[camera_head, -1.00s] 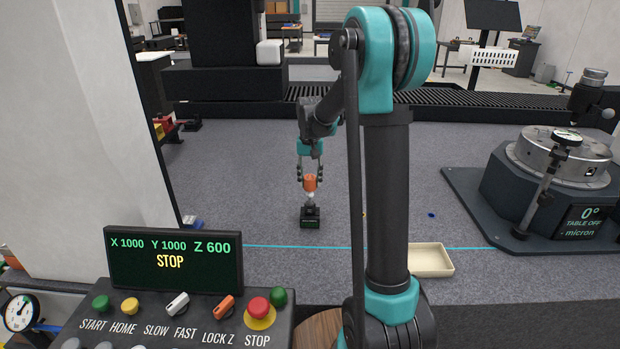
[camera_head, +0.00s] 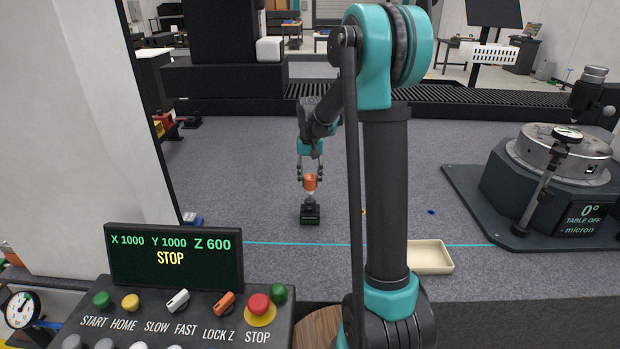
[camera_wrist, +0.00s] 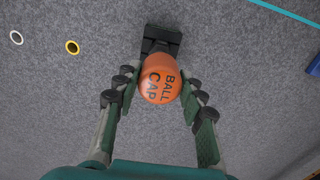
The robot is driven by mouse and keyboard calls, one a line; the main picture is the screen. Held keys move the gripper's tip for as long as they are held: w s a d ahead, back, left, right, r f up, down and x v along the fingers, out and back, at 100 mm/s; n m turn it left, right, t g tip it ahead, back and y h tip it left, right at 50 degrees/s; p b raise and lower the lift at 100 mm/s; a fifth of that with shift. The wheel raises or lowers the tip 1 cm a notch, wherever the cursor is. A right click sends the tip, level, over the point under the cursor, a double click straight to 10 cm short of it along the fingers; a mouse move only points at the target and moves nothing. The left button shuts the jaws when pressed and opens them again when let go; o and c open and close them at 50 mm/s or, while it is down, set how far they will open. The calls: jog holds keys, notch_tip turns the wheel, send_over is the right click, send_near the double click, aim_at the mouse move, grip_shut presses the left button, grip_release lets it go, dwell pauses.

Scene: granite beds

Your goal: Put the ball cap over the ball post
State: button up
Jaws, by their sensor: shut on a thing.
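The orange ball cap (camera_head: 310,182) is upright between the fingers of my gripper (camera_head: 310,175), directly above the ball post's black base (camera_head: 310,214). A small pale part shows between the cap and the base. I cannot tell whether the cap is seated on the post or just above it. In the wrist view the cap (camera_wrist: 158,88), lettered BALL CAP, sits between the fingertips (camera_wrist: 160,82) of my gripper, which is shut on it. The black base (camera_wrist: 160,38) shows behind the cap, which hides the post's top.
A cream tray (camera_head: 430,257) lies at the right front. A rotary table (camera_head: 560,160) stands at the far right. A control panel (camera_head: 175,315) is in front. The granite around the post is mostly clear.

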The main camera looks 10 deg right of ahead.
aim_at(310, 176)
jog(key=shift+f, duration=0.3)
dwell(0.4)
jog(key=o, duration=0.9)
jog(key=shift+r, duration=0.1)
notch_tip(310, 176, up, 12)
jog(key=s+d+f+t, duration=0.1)
jog(key=s+f, duration=0.4)
jog(key=s, duration=0.4)
jog(key=s+d+f+n+t, duration=0.1)
jog(key=s+f, duration=0.5)
jog(key=s, duration=0.4)
jog(key=s+d+f+n+t, duration=0.1)
jog(key=s+d+f+t, duration=0.1)
jog(key=s+f, duration=0.4)
jog(key=s, duration=0.4)
jog(key=shift+f, duration=0.15)
